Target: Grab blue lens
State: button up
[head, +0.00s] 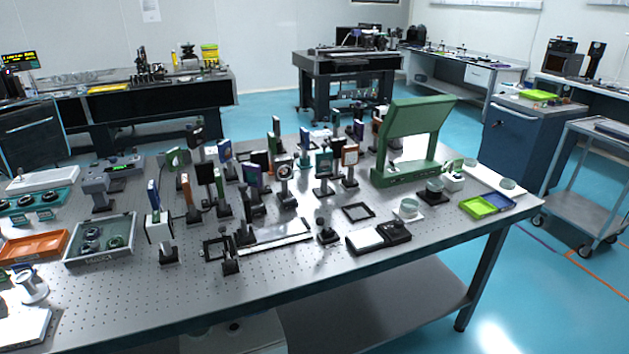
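Several upright optics on posts stand in the middle of the optical table (385,240). A teal-framed square optic (323,161) stands near the centre. I cannot tell from this view which of these is the blue lens. My gripper is not in view.
A green frame (432,123) stands at the right rear. An orange tray (34,247) and a grey tray (128,238) of round parts lie at left. Green and blue trays (477,207) lie at the right end.

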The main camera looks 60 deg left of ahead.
aim_at(151, 190)
jog(key=u, duration=3.25)
jog(key=i, duration=1.65)
jog(key=z, duration=0.05)
